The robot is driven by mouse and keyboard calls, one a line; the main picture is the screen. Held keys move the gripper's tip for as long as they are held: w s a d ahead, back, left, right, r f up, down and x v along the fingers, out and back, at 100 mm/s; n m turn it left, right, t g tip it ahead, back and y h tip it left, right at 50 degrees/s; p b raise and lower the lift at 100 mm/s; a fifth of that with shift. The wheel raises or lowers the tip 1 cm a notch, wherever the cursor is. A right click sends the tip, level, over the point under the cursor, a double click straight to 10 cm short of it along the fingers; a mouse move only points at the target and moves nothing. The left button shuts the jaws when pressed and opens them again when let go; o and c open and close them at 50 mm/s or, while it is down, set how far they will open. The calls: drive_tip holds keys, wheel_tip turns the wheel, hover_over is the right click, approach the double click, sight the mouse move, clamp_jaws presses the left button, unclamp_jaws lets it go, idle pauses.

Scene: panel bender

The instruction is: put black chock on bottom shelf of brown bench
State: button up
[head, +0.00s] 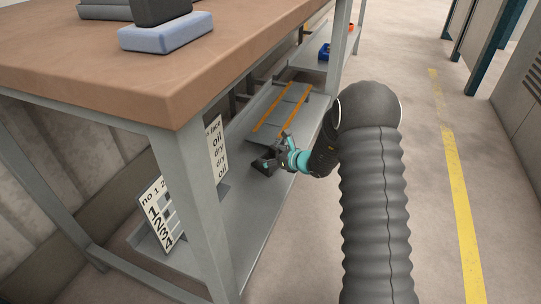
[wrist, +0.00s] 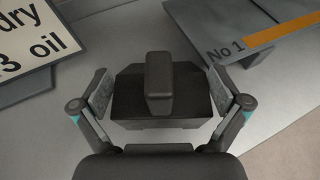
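The black chock (wrist: 160,106), a dark block with an upright knob on top, fills the middle of the wrist view. It appears to rest flat on the grey bottom shelf (head: 255,200) of the brown-topped bench (head: 150,90). In the head view the chock (head: 262,167) is small, dark and partly covered by my gripper (head: 272,158). In the wrist view my gripper (wrist: 160,93) is open, with one finger on each side of the chock. Narrow gaps seem to show between the finger pads and its sides. The underside of the chock is hidden.
A grey plate with orange strips (head: 282,112) lies on the shelf beyond the chock. A number sign (head: 162,215) and an oil sign (head: 217,150) stand nearer. A bench leg (head: 205,215) rises in front. A blue bin (head: 324,52) sits farther back. Floor at right is clear.

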drive_tip(key=shift+r, duration=0.2)
drive_tip(key=p+v, duration=0.1)
drive_tip(key=v, duration=1.1)
drive_tip(key=s+a+r+n+g, duration=0.3)
drive_tip(key=s+r+n, duration=0.4)
drive_tip(key=s, duration=0.2)
drive_tip(key=s+a+r+n+g, duration=0.3)
drive_tip(key=s+r+n, duration=0.4)
drive_tip(key=s, duration=0.1)
drive_tip(key=s+d+r+n+t+h, duration=0.1)
drive_tip(key=s+d+r+n+h, duration=0.2)
drive_tip(key=s+d+n, duration=0.3)
drive_tip(key=s+d+r+n+t+h, duration=0.1)
drive_tip(key=s+d+r+n+h, duration=0.2)
drive_tip(key=s, duration=1.1)
drive_tip(key=shift+d+n+h, duration=1.8)
drive_tip(key=shift+d+n, duration=0.05)
drive_tip(key=shift+n, duration=0.15)
